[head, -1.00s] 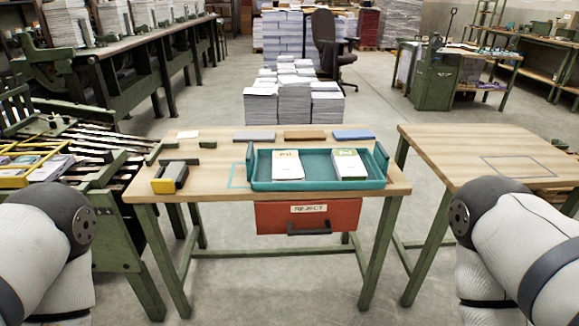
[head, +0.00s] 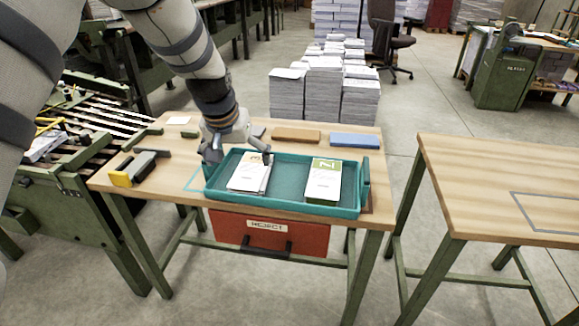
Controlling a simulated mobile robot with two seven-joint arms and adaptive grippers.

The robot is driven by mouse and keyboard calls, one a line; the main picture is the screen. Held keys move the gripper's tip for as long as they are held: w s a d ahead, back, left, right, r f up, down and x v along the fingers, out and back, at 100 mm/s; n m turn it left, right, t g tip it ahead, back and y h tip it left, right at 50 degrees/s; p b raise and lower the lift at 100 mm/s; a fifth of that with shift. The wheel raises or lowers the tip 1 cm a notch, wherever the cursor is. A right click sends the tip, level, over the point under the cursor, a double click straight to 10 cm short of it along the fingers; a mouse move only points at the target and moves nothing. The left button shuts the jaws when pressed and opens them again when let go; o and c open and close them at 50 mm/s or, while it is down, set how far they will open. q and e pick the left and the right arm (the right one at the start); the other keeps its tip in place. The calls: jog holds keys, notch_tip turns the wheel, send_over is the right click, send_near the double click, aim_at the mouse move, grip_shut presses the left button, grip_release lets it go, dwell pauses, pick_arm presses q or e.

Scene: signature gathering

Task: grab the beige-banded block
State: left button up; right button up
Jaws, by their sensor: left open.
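Two white blocks lie in the teal tray (head: 283,203). The left block (head: 247,181) has a pale top, and its far end is partly hidden by my gripper; its band is too small to make out clearly. The right block (head: 323,186) has a green band at its far end. My left gripper (head: 239,157) is open over the far left part of the tray, with its fingers spread above the far end of the left block. I cannot tell whether they touch it. My right gripper is not in view.
The tray stands on a wooden table (head: 150,190) above a red reject drawer (head: 270,234). Brown (head: 297,135) and blue (head: 354,139) flat pieces lie behind it. A yellow-and-grey tool (head: 133,168) lies left. Another table (head: 480,190) stands right, across a gap.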

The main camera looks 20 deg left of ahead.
pick_arm(q)
jog(key=b, duration=0.1)
send_over(247, 182)
jog(key=s, duration=0.3)
jog(key=f, duration=0.6)
jog(key=shift+d, duration=0.4)
jog(key=x, duration=0.2)
jog(key=b+x, duration=0.1)
jog(key=x, duration=0.2)
jog(key=shift+w+a+f, duration=0.1)
jog(key=shift+w+f, duration=0.1)
jog(key=shift+w, duration=0.25)
jog(key=shift+r, duration=0.15)
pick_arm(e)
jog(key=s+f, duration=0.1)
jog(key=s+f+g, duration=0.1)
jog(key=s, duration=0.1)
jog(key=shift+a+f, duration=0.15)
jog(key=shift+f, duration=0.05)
pick_arm(q)
jog(key=c, duration=1.4)
